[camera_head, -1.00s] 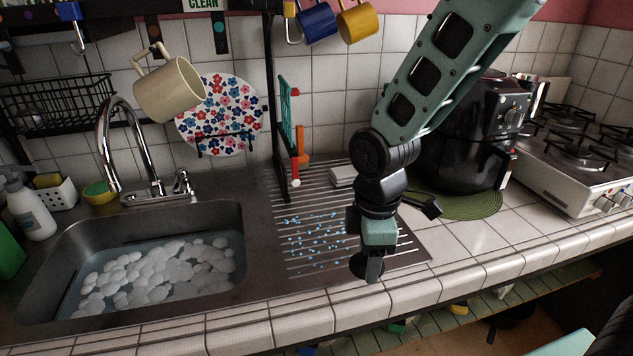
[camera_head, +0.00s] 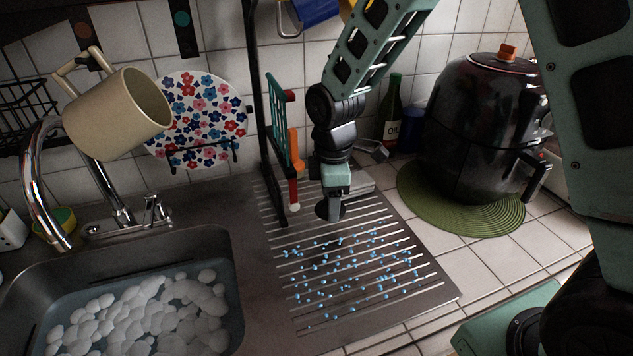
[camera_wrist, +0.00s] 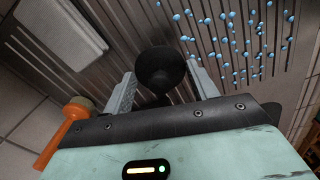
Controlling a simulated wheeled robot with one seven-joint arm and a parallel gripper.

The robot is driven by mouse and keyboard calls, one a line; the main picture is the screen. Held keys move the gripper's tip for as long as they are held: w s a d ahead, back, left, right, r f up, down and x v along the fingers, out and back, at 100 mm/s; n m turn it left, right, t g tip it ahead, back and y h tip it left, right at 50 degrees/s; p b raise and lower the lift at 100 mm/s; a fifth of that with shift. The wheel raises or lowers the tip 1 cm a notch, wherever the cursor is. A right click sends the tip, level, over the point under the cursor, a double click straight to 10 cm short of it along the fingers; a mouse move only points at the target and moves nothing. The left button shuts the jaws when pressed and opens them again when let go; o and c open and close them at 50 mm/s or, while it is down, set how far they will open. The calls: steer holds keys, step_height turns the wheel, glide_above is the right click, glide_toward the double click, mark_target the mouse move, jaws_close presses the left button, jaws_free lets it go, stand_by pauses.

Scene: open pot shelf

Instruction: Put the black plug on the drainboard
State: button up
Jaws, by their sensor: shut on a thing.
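The black plug (camera_wrist: 160,68) is a dark round piece held between the two fingers of my gripper (camera_wrist: 163,88) in the wrist view. In the head view my gripper (camera_head: 332,196) points down with the plug (camera_head: 328,211) at its tip, over the back part of the drainboard (camera_head: 425,290). The drainboard is a dark ridged metal surface with blue water drops. I cannot tell whether the plug touches it. The gripper partly hides the plug's upper part.
A green rack (camera_head: 279,120) and an orange-handled tool (camera_head: 294,150) stand close left of my gripper. A pale flat block (camera_wrist: 60,30) lies behind it. A black air fryer (camera_head: 470,130) stands right on a green mat (camera_head: 450,212).

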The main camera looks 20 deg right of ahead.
steer(key=w+p, duration=0.2)
steer(key=w, duration=0.7)
steer(key=shift+w, duration=0.3)
steer(key=shift+f+p, duration=0.7)
steer(key=shift+f, duration=1.1)
steer(key=shift+f, duration=0.1)
steer(key=o, duration=1)
steer(key=shift+c, duration=0.2)
step_height(320, 180, up, 12)
steer(key=b, duration=0.2)
steer(key=shift+r+b, duration=0.2)
steer(key=shift+b, duration=0.15)
